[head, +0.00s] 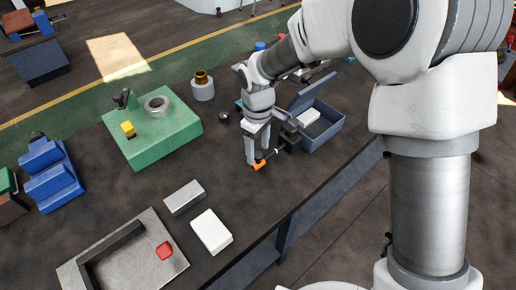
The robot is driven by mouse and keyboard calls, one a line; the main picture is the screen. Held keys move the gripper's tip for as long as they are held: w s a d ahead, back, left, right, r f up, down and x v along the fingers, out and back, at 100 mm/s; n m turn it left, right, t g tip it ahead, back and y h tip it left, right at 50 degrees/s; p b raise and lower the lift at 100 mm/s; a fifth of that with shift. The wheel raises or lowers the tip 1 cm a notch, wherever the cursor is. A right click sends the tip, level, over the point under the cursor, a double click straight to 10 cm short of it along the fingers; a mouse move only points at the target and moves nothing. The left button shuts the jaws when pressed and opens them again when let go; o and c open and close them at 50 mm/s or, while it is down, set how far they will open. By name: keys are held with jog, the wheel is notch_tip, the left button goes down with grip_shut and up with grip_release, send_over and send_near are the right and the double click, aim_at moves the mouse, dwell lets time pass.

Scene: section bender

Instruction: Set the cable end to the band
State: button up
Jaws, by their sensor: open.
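My gripper (258,152) points down over the dark bench top, near the open blue box. It is open. A small orange piece (260,165) is at its fingertips, with a dark part beside it running toward the box. I cannot tell whether the orange piece is the cable end or the band, or whether the fingers touch it. No other cable or band can be made out clearly at this size.
A blue box (325,138) with its lid up holds a white block. A green block (165,150) carries a yellow cube and a metal ring. A grey bar (184,198), a white block (212,232) and a metal tray (165,275) with a red piece lie in front.

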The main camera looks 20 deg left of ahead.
jog(key=shift+f, duration=0.3)
grip_shut()
dwell(1.3)
